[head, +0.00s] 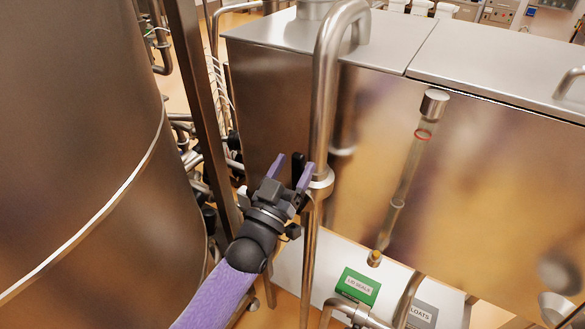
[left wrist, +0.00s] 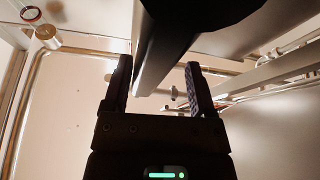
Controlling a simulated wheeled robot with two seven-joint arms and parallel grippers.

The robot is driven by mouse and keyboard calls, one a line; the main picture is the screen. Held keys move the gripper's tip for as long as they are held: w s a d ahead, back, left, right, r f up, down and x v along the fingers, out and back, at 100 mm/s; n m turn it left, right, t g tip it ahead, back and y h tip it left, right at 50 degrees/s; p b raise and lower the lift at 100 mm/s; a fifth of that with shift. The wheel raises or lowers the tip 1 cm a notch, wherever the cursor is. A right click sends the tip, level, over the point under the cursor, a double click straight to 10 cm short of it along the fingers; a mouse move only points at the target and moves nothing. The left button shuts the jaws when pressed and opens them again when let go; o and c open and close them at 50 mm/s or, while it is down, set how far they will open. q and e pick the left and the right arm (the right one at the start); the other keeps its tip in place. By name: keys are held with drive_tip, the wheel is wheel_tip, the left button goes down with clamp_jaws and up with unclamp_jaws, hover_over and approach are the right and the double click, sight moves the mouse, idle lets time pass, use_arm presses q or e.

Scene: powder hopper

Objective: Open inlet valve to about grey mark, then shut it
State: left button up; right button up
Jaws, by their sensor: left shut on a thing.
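The inlet pipe (head: 325,90) comes down the front of the steel hopper (head: 260,110), with a valve collar (head: 322,178) on it. A short black valve handle (head: 298,158) stands beside the collar. My left gripper (head: 293,165) is shut on this handle, its purple fingers on either side; the grip is partly hidden. In the left wrist view a dark shape (left wrist: 195,20) lies beyond my fingers (left wrist: 160,88). The clear sight tube (head: 410,170) has a red ring (head: 422,135) high up and a greyish ring (head: 397,204) lower down. Its powder level is unclear. My right gripper is not in view.
A large steel tank (head: 80,150) stands close on the left of my left arm, with a dark upright post (head: 200,110) behind. Below the hopper are a green box (head: 357,287), a grey box (head: 421,314) and pipework (head: 358,315).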

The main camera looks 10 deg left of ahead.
use_arm(q)
drive_tip(key=shift+f, duration=0.1)
idle(0.3)
drive_tip(key=b+v, duration=0.2)
drive_tip(key=v, duration=0.8)
idle(6.6)
